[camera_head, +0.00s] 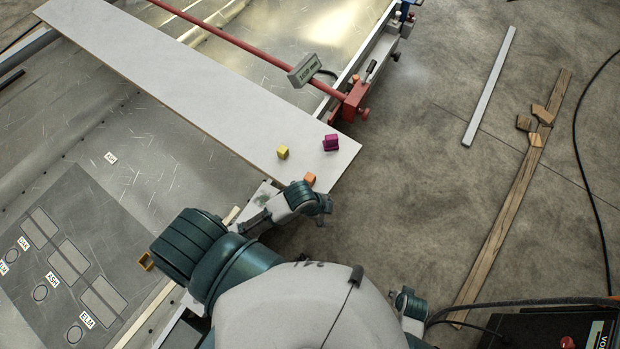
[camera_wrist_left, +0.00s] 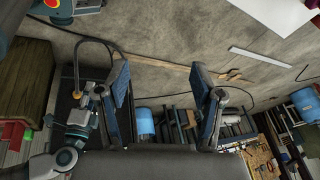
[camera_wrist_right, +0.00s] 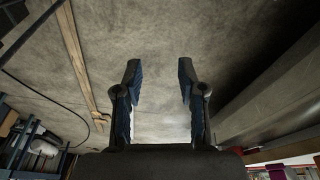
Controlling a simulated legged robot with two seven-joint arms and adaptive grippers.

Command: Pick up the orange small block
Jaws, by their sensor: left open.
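The small orange block (camera_head: 310,179) lies at the near edge of the white board (camera_head: 200,85) in the head view, just beyond my left arm, which partly crowds it. A yellow block (camera_head: 283,152) and a magenta block (camera_head: 331,142) lie farther back on the board. My left gripper (camera_wrist_left: 160,70) is open and empty, its fingers apart over floor and background in its wrist view. The orange block does not show there. My right gripper (camera_wrist_right: 159,65) is open and empty, facing the bare floor. No block is clear in its wrist view.
Label plates (camera_head: 60,260) lie on the hull at lower left. A pale slat (camera_head: 490,85) and a long wooden plank (camera_head: 512,205) lie on the floor at right.

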